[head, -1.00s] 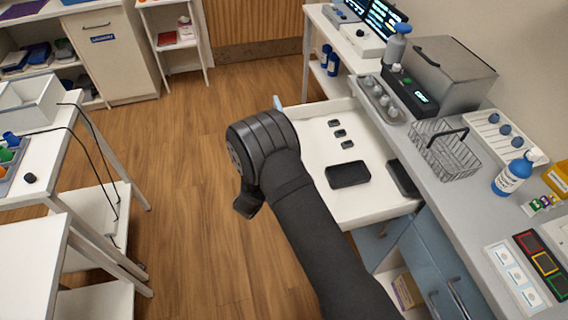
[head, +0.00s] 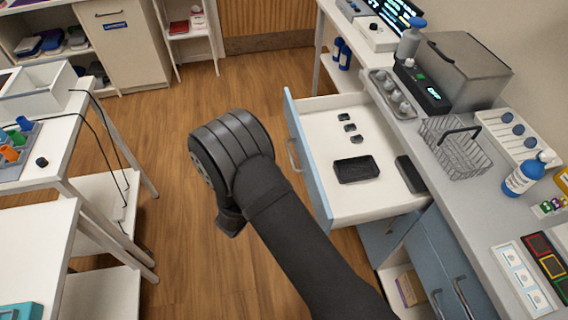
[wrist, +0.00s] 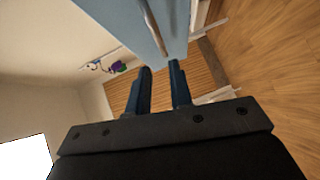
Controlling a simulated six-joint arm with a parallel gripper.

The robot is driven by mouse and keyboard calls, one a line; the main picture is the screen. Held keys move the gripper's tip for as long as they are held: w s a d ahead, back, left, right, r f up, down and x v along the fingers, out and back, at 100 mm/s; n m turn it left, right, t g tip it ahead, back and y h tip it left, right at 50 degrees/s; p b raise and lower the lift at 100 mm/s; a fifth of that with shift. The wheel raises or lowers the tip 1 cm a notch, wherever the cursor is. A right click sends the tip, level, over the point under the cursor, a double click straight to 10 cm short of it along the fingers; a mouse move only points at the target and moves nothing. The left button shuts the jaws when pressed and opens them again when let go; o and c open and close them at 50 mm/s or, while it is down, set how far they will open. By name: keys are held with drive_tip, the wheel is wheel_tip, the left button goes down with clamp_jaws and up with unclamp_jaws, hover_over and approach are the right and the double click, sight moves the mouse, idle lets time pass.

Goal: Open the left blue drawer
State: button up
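The blue-fronted drawer (head: 308,165) is pulled well out from under the grey counter, on its left side. Its white inside shows, with a black tray and several small dark items in it. Its metal handle (head: 292,154) is on the front. In the wrist view, a light blue panel (wrist: 112,18) with a metal handle (wrist: 151,24) lies just beyond the fingertips. My gripper (wrist: 160,67) has its two fingers apart, with nothing visible between them; the handle appears clear of them. In the head view, my arm hides most of my gripper, left of the drawer front.
Blue cabinet doors (head: 442,262) with metal handles are under the counter (head: 470,205). A wire basket (head: 455,150), a metal box and a blue bottle (head: 523,176) stand on it. White tables (head: 50,150) are at the left. Wooden floor (head: 180,200) is clear between.

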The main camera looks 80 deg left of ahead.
sight(291, 155)
drive_tip(key=f+v, duration=0.1)
drive_tip(key=v, duration=0.5)
drive_tip(key=shift+r, duration=0.55)
drive_tip(key=shift+s, duration=0.1)
drive_tip(key=x, duration=1.7)
drive_tip(key=shift+f, duration=0.1)
drive_tip(key=v, duration=1.7)
